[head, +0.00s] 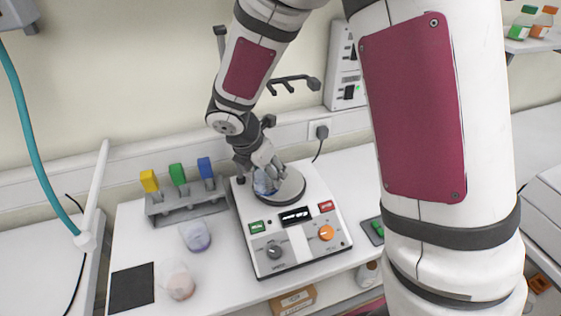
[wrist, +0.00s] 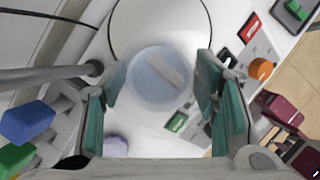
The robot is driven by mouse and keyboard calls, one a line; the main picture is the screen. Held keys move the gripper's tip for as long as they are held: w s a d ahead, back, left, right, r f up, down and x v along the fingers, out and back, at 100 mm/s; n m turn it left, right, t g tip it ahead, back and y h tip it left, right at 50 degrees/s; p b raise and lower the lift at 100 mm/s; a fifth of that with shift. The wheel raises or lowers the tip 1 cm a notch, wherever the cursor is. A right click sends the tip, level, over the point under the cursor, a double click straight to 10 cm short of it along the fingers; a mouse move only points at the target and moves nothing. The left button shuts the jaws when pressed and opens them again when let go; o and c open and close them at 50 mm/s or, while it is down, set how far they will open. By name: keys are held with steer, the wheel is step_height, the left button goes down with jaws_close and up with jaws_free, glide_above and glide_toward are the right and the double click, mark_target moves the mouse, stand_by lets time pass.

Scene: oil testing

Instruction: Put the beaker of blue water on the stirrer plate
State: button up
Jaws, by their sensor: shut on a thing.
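The beaker of blue water (head: 264,184) is in my gripper (head: 268,174), over the left part of the round stirrer plate (head: 291,190). In the wrist view the beaker (wrist: 150,95) sits between the two green-padded fingers of my gripper (wrist: 158,85), with a pale bar-like shape across it. The stirrer plate (wrist: 165,20) spreads behind it in that view. My gripper is shut on the beaker. The beaker is low over the plate; I cannot tell whether its base touches. My fingers partly hide it in the head view.
A beaker with purple content (head: 196,237) and one with pinkish content (head: 179,281) stand left of the stirrer, near a black square mat (head: 132,288). A grey rack (head: 187,206) with yellow, green and blue-topped items stands behind them. The stirrer's knobs (head: 327,233) face front.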

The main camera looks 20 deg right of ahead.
steer(key=w+d, duration=0.1)
steer(key=d, duration=0.1)
steer(key=w+d, duration=0.2)
steer(key=shift+w+d+p, duration=0.2)
steer(key=shift+d+p, duration=0.2)
steer(key=shift+a+f, duration=0.15)
steer(key=shift+f, duration=0.6)
steer(key=shift+f, duration=0.2)
steer(key=o, duration=1.4)
steer(key=shift+c, duration=0.2)
